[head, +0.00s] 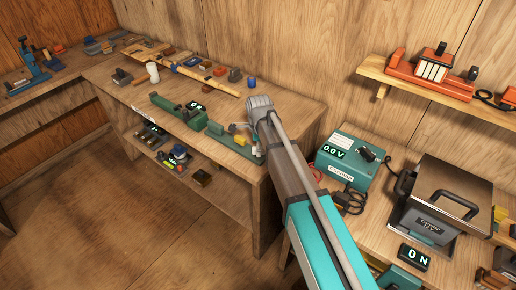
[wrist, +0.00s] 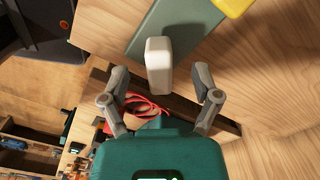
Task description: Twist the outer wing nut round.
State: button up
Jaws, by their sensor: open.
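My gripper (wrist: 162,80) is open in the wrist view, with one finger on each side and nothing held. A pale, rounded block (wrist: 158,66) stands out between and just beyond the fingertips, apart from both. It may be the wing nut seen edge-on; I cannot tell. Behind it lies a grey-green plate (wrist: 176,24), with a yellow part (wrist: 232,6) at the top edge. In the head view, the green fixture (head: 215,130) with a yellow block (head: 240,140) sits at the bench's front edge, beside my arm's end. My arm partly hides that area, and no wing shape is clear there.
A green device with an ON display (head: 180,109) stands left of the fixture on the bench (head: 290,105). A teal 0.0 V box (head: 346,158) and a grey-lidded case (head: 440,200) stand to the right. A red strap-like thing (wrist: 146,108) shows below the fingers.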

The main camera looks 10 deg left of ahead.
jog(key=shift+r, duration=0.1)
dwell(0.3)
notch_tip(320, 180, up, 7)
jog(key=p, duration=0.7)
dwell(0.3)
